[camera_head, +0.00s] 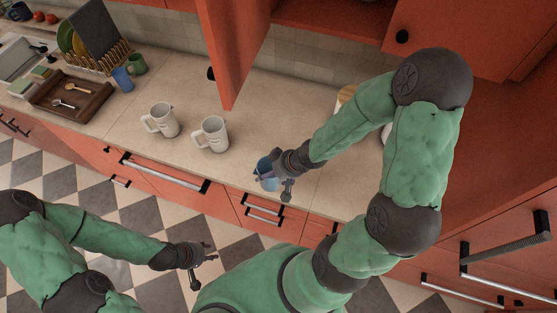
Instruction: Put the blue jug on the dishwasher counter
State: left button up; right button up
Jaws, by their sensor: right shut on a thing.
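The blue jug (265,168) is at the front edge of the beige counter (255,100), right of the middle of the view. My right gripper (278,175) is shut on it and partly hides it. I cannot tell whether the jug touches the counter or is held just above it. My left gripper (206,265) is open and empty, low over the checkered floor in front of the drawers. Nothing marks which stretch of the counter is above the dishwasher.
Two white jugs (214,136) (162,120) stand left of the blue jug. Farther left are a blue mug (122,79), a green mug (138,64), a brown tray (60,115) and a dish rack (118,52). An open red cabinet door (228,50) hangs above the counter.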

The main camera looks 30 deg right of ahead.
jog(key=w+d+f, duration=0.2)
jog(key=w+f, duration=0.1)
jog(key=f, duration=0.1)
jog(key=w+d+f, duration=0.2)
jog(key=d+f, duration=0.1)
jog(key=f, duration=0.1)
jog(key=w+d+f, duration=0.2)
jog(key=w+f, duration=0.1)
jog(key=f, duration=0.1)
jog(key=shift+w+d, duration=0.3)
jog(key=shift+d, duration=0.1)
pick_arm(q)
jog(key=shift+w, duration=0.3)
pick_arm(e)
jog(key=shift+r, duration=0.1)
jog(key=shift+s, duration=0.1)
